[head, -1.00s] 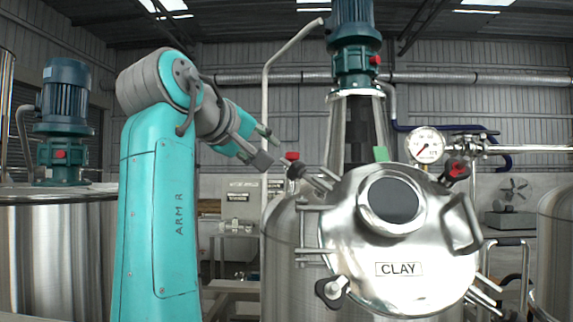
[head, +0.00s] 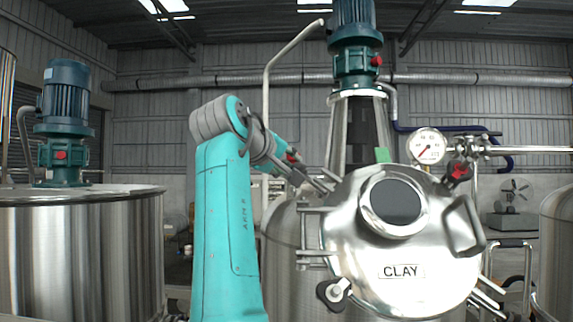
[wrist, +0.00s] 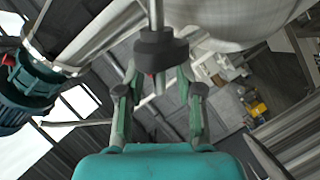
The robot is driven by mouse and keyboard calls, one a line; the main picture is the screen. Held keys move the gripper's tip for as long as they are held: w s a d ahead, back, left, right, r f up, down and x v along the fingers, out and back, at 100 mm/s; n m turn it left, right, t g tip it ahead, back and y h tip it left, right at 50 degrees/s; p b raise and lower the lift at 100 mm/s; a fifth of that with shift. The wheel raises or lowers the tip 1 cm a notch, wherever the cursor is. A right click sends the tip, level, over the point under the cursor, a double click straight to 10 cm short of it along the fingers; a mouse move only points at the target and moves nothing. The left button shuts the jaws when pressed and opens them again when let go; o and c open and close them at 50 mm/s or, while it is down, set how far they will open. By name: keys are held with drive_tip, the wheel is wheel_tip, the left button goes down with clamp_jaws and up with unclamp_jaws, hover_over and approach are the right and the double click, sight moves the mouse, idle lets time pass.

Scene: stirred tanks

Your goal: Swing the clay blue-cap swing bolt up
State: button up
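The steel CLAY lid (head: 440,215) fills the right of the head view, with swing bolts around its rim. No blue cap shows on any of them. A red-capped bolt (head: 292,156) leans out at the lid's upper left, and my gripper (head: 287,172) is at it, partly overlapping it. In the wrist view, a dark knob (wrist: 160,48) on a steel rod, with a bit of red below it, lies between the fingertips of my gripper (wrist: 159,80). The fingers stand apart; I see no clear grip on the knob.
Another red-capped bolt (head: 460,171) is at the lid's upper right, near a pressure gauge (head: 427,147). A dark-knobbed bolt (head: 334,292) is at the lower left. A motor (head: 354,50) stands behind the lid. Another tank (head: 80,250) is at the left.

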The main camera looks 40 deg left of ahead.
clamp_jaws()
drive_tip(key=shift+s+y, duration=0.1)
drive_tip(key=shift+y, duration=0.2)
drive_tip(key=shift+s+d+r+y, duration=0.5)
drive_tip(key=shift+s+d+y, duration=0.2)
drive_tip(key=shift+y, duration=0.5)
drive_tip(key=s+d+y, duration=0.1)
drive_tip(key=d+y, duration=0.1)
drive_tip(key=y, duration=0.1)
drive_tip(key=s+d+n+y, duration=0.1)
drive_tip(key=d+y, duration=0.1)
drive_tip(key=y, duration=0.1)
drive_tip(key=s+d+n+y, duration=0.1)
drive_tip(key=d+y, duration=0.1)
drive_tip(key=y, duration=0.1)
drive_tip(key=shift+s+r+t, duration=0.3)
drive_tip(key=shift+s+r, duration=0.05)
drive_tip(key=shift+r, duration=0.05)
drive_tip(key=shift+s+d+f, duration=0.1)
drive_tip(key=shift+s+d, duration=0.05)
drive_tip(key=shift+d, duration=0.3)
